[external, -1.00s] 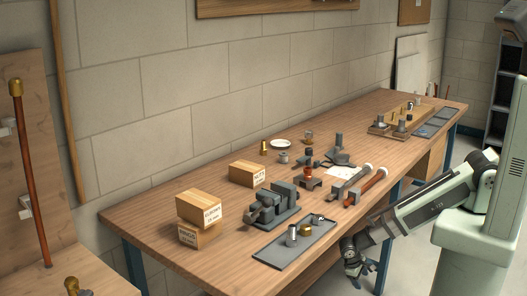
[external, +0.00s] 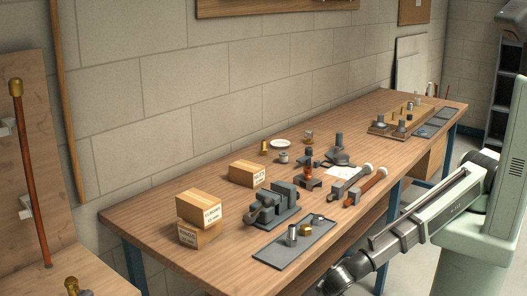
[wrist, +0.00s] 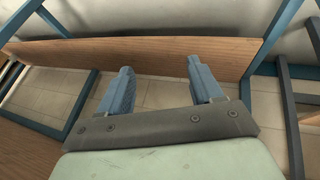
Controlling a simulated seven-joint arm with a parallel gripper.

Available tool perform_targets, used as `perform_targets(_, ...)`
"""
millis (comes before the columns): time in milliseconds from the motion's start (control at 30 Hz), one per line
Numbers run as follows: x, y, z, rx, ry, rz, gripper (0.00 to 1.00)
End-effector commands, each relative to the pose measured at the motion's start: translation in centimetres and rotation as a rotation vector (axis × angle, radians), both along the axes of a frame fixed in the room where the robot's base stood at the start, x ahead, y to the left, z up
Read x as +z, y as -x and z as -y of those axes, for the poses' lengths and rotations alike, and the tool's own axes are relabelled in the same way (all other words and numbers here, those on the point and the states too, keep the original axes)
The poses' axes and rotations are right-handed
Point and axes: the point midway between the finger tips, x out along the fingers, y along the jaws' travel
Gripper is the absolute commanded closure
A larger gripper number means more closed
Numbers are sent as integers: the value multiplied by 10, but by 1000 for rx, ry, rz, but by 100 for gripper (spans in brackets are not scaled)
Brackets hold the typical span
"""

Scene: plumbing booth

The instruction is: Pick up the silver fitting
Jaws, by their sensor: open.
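In the external view a silver upright cylinder (external: 292,235) stands on the grey mat (external: 275,252) near the bench's front edge. A brass fitting (external: 304,231) is right beside it, and a small silver piece (external: 318,219) lies at the mat's far end. I cannot tell which silver piece is the fitting. My gripper (wrist: 160,65) is open and empty in the wrist view, facing a wooden bench panel and the floor. In the external view my wrist is low, in front of the bench, with the fingers out of sight. No fitting shows in the wrist view.
Behind the mat stand a grey vise (external: 273,205) and cardboard boxes (external: 200,208). Pipe tools (external: 368,187) lie to the right. Blue bench legs (wrist: 268,40) frame the space near my gripper. The bench's front left is clear.

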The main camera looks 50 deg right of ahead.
Motion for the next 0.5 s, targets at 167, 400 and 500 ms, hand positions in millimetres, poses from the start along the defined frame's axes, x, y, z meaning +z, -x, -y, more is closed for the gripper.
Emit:
perform_targets(167, 27, 24, -47, 3, -57, 68, 35)
perform_targets(400, 73, 41, -72, -126, -125, 97, 35)
perform_targets(500, 93, 43, -72, -212, -145, 89, 35)
